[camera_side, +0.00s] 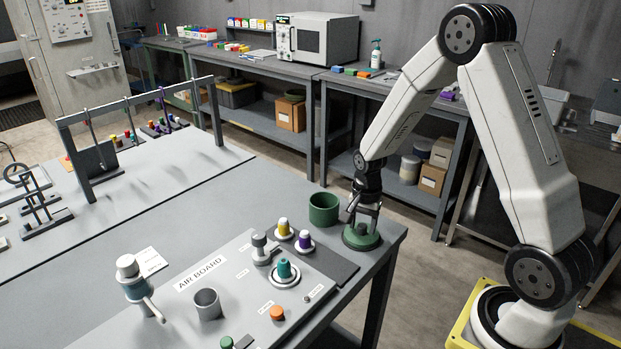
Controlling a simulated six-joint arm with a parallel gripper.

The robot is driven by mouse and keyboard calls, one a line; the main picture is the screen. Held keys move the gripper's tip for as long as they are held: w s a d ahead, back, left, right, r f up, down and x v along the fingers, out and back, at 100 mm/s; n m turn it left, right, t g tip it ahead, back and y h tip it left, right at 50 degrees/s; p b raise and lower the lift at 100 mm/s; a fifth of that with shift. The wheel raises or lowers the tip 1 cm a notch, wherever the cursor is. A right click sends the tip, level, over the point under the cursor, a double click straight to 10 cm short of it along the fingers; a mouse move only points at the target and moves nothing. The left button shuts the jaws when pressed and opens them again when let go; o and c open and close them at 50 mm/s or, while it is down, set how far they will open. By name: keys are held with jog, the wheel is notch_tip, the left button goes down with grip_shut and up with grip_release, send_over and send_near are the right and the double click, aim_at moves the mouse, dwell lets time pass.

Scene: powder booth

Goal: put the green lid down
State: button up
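The green lid (361,238) is a flat round disc near the right corner of the grey table. It looks level and at or very close to the tabletop; I cannot tell whether it touches. My gripper (363,217) points down directly over the lid's middle, with its fingertips at the lid's top. The fingers hide the lid's centre, and whether they are closed on it is too small to tell. An open green pot (323,209) stands upright just left of the lid, with no lid on it.
The labelled air board (220,265) with several fittings fills the front. The table edge is close on the lid's right.

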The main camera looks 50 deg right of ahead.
aim_at(363, 225)
jog(key=shift+r, duration=0.1)
dwell(0.3)
notch_tip(363, 225, up, 12)
dwell(0.7)
jog(key=shift+r, duration=0.1)
dwell(0.4)
jog(key=s+a+f+n+t, duration=0.2)
jog(key=s+a+f+n, duration=0.2)
jog(key=s+a+n, duration=0.4)
jog(key=a+n, duration=0.5)
jog(key=n, duration=0.2)
jog(key=shift+s+a+t, duration=0.2)
jog(key=shift+a+t, duration=0.1)
